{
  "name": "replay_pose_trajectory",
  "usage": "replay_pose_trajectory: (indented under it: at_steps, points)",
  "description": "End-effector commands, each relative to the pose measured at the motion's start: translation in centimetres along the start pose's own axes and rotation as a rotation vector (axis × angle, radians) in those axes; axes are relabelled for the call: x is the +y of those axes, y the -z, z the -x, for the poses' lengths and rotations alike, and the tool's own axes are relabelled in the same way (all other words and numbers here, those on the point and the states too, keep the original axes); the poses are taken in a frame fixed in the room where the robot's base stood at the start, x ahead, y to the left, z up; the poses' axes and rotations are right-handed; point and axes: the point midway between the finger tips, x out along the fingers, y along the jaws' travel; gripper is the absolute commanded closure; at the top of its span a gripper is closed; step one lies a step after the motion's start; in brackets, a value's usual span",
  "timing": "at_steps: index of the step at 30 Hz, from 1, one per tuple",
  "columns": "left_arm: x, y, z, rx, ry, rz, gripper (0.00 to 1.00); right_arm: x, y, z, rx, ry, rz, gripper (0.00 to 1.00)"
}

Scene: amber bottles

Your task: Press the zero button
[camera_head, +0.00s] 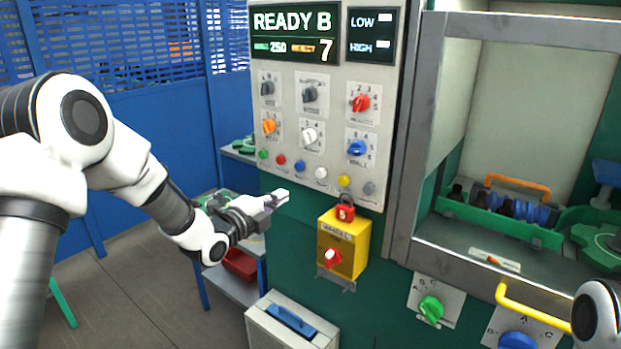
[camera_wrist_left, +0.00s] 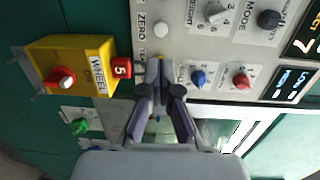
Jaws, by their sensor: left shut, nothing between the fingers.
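The white button (camera_head: 321,173) is in the row of small round buttons low on the grey control panel. In the left wrist view, this white button (camera_wrist_left: 160,30) has the label ZERO beside it. My left gripper (camera_head: 284,196) is shut and empty, left of and a little below the white button in the head view. In the left wrist view its fingertips (camera_wrist_left: 160,66) are apart from the white button in the picture, close to a yellow button. Whether they touch the panel cannot be told. My right gripper is out of view.
A yellow box (camera_head: 356,236) with a red knob sticks out below the panel, a red counter (camera_head: 344,213) on top. Other buttons flank the white one; rotary knobs sit above. A window bay with bottles in a green crate (camera_head: 475,221) is at right.

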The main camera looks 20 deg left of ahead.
Motion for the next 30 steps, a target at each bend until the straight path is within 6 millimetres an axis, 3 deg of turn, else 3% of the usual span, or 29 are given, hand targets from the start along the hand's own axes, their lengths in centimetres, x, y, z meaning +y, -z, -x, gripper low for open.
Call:
replay_pose_trajectory:
  at_steps: [18,23,30]
  points:
    - [-0.4,0.1,-11.9,0.002,-0.001,-0.001,1.0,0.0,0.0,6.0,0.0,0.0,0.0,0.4]
    - [-0.1,0.1,-13.2,0.001,-0.002,0.001,1.0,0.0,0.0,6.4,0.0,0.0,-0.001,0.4]
    - [0.1,0.1,-13.4,0.001,-0.001,0.001,1.0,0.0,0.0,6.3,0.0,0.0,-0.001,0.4]
